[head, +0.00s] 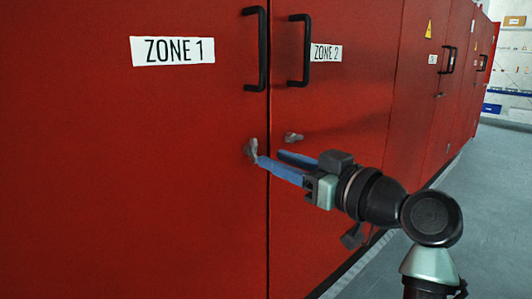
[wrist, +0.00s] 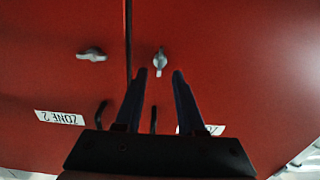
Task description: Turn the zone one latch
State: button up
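The zone one latch (head: 251,149) is a small grey knob on the red door marked ZONE 1 (head: 172,50), close to the door seam. Its handle stands roughly upright. In the wrist view the latch (wrist: 160,62) shows just past and between the two fingertips. My gripper (head: 269,156) has blue fingers spread apart, with the tips close in front of the latch. It also shows in the wrist view (wrist: 160,74), open with nothing held. I cannot tell if a finger touches the latch.
The zone two latch (head: 293,137) lies about level on the door to the right; its label reads ZONE 2 (head: 326,53). Two black handles, left (head: 255,50) and right (head: 300,50), stick out above the latches. Grey floor (head: 490,200) is clear on the right.

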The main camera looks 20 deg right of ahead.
jog(key=v, duration=0.8)
jog(key=shift+s+p, duration=0.25)
jog(key=shift+p, duration=0.1)
